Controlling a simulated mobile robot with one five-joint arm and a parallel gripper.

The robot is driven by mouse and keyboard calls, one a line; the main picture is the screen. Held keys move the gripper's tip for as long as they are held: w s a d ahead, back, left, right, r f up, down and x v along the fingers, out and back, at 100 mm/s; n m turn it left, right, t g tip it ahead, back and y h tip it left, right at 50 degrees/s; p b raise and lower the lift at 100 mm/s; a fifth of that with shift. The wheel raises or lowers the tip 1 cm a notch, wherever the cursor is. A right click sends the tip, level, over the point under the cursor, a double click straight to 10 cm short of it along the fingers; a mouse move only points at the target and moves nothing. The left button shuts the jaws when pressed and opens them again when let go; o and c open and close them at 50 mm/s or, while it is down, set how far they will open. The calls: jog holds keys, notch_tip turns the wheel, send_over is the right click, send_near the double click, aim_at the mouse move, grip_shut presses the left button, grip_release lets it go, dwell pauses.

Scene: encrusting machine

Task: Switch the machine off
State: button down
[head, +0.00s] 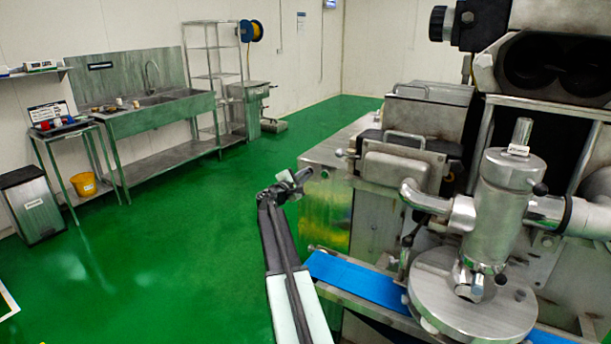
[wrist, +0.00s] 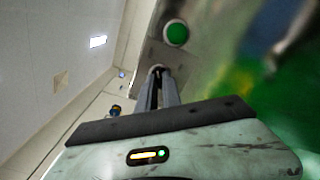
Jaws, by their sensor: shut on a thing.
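The encrusting machine (head: 385,200) fills the right of the head view. My gripper (head: 300,178) is at its left end, close to the machine's metal side. In the wrist view, my gripper (wrist: 157,72) has its fingers together at a grey metal panel (wrist: 150,52). They are shut on a small switch knob, mostly hidden between the fingertips; its setting cannot be told. A round green button (wrist: 176,33) sits on the same panel, just beyond the fingertips and apart from them. The head view does not show the panel's face.
A blue conveyor belt (head: 360,279) and a round metal table (head: 470,300) lie right of my arm. A sink bench (head: 160,112), a side table (head: 70,130) and a bin (head: 35,205) stand at the left. The green floor (head: 180,240) between is clear.

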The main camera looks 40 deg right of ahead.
jog(key=shift+f+n, duration=0.1)
jog(key=shift+n, duration=0.4)
jog(key=c, duration=1.5)
grip_release()
jog(key=shift+a, duration=0.15)
jog(key=v, duration=0.7)
jog(key=shift+s+a, duration=0.15)
jog(key=shift+a, duration=0.15)
